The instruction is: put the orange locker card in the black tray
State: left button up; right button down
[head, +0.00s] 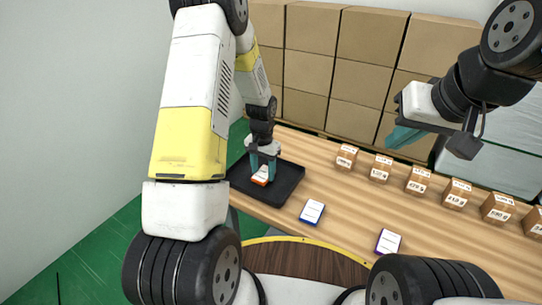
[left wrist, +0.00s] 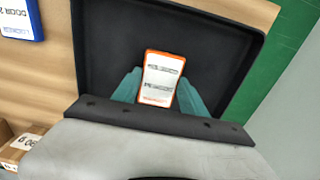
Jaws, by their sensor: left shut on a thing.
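The orange locker card (head: 261,176) has a white face and an orange rim. It is between the teal fingers of my left gripper (head: 264,166), which is shut on it, at the black tray (head: 289,187). In the left wrist view the card (left wrist: 162,79) is held between the fingers, with the black tray (left wrist: 105,40) behind it. I cannot tell whether the card touches the tray floor. My right gripper (head: 404,137) is high over the right part of the table, away from the tray; its jaw state is unclear.
A blue card (head: 312,212) and a purple card (head: 388,242) lie on the wooden table (head: 345,215). A row of small labelled boxes (head: 418,181) stands along the back. Large cardboard boxes (head: 330,65) are stacked behind the table. The table between the cards and boxes is clear.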

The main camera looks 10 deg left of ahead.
pick_arm(q)
jog(key=shift+f, duration=0.1)
jog(key=o, duration=1.4)
jog(key=shift+c, duration=0.2)
notch_tip(320, 180, up, 12)
notch_tip(320, 180, up, 10)
jog(key=n+t, duration=0.1)
jog(key=t, duration=0.1)
send_over(263, 174)
jog(key=s, duration=0.4)
jog(key=s+r+n+t+h, duration=0.1)
jog(key=s+r, duration=0.4)
jog(key=s, duration=0.5)
jog(key=s+d+r+n+t+h, duration=0.1)
jog(key=s+r+t, duration=0.2)
jog(key=s+r, duration=0.3)
jog(key=s, duration=0.3)
jog(key=shift+s+d+r, duration=0.25)
jog(key=shift+s+d, duration=0.05)
jog(key=shift+s, duration=0.05)
